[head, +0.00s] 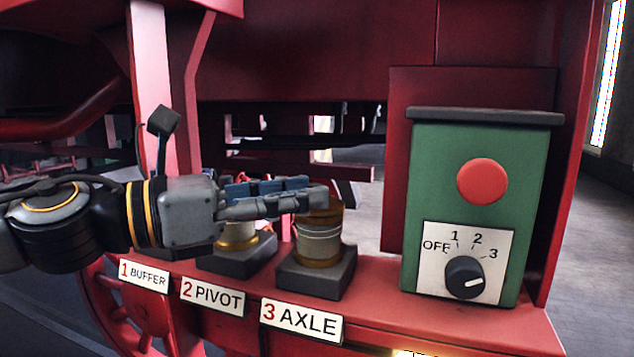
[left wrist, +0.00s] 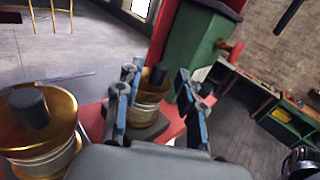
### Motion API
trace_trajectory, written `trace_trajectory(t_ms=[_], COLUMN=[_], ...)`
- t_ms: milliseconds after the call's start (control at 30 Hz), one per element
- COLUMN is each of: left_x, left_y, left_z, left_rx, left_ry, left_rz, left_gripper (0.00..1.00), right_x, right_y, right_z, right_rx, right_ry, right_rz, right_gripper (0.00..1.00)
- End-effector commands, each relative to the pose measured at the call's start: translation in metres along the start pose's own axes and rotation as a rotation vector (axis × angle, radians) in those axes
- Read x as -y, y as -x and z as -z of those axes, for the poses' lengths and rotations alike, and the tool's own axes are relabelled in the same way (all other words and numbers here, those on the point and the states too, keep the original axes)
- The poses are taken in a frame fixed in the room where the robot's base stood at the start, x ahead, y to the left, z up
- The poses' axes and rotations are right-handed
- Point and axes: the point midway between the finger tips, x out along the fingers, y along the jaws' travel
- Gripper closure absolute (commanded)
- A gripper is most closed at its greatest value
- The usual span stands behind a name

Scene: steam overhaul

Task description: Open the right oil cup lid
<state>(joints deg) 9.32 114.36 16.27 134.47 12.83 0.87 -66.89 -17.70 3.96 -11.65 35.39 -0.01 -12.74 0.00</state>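The right oil cup (head: 319,246), above the 3 AXLE label, is a brass and glass cup on a dark square block. Its brass lid (head: 335,213) is partly hidden by my fingers in the head view. In the left wrist view the lid (left wrist: 150,92), with a dark knob on top, sits on the cup. My left gripper (head: 316,197) reaches in from the left at lid height. In the left wrist view its fingers (left wrist: 160,74) are spread, with the cup seen between them. I cannot tell whether they touch it. My right gripper is not in view.
The pivot cup (head: 238,237) stands left of the right cup, under my gripper; it shows large in the left wrist view (left wrist: 42,118). A green control box (head: 420,185) with a red button (head: 482,181) and dial (head: 465,278) stands to the right. Red framework rises behind.

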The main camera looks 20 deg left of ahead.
Motion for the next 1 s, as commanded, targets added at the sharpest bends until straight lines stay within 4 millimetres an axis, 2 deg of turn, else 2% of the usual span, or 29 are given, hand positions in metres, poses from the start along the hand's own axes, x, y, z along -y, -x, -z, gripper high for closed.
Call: trace_trajectory(t_ms=[400, 867, 900, 1000], left_x=[0.0, 0.0, 0.0, 0.0], left_y=[-0.025, -0.029, -0.029, -0.029], left_z=[0.001, 0.0, 0.0, 0.0], left_rx=[-0.003, 0.0, 0.0, 0.0], left_ry=[0.001, 0.001, 0.001, 0.001], left_rz=[0.0, 0.0, 0.0, 0.0], left_gripper=[0.62, 0.62, 0.66, 0.86], right_x=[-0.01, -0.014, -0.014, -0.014], right_y=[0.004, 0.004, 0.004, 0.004], right_z=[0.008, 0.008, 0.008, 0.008], right_rx=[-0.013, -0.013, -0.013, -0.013], right_ry=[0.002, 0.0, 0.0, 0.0], right_rz=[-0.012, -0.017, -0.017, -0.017], right_gripper=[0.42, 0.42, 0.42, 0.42])
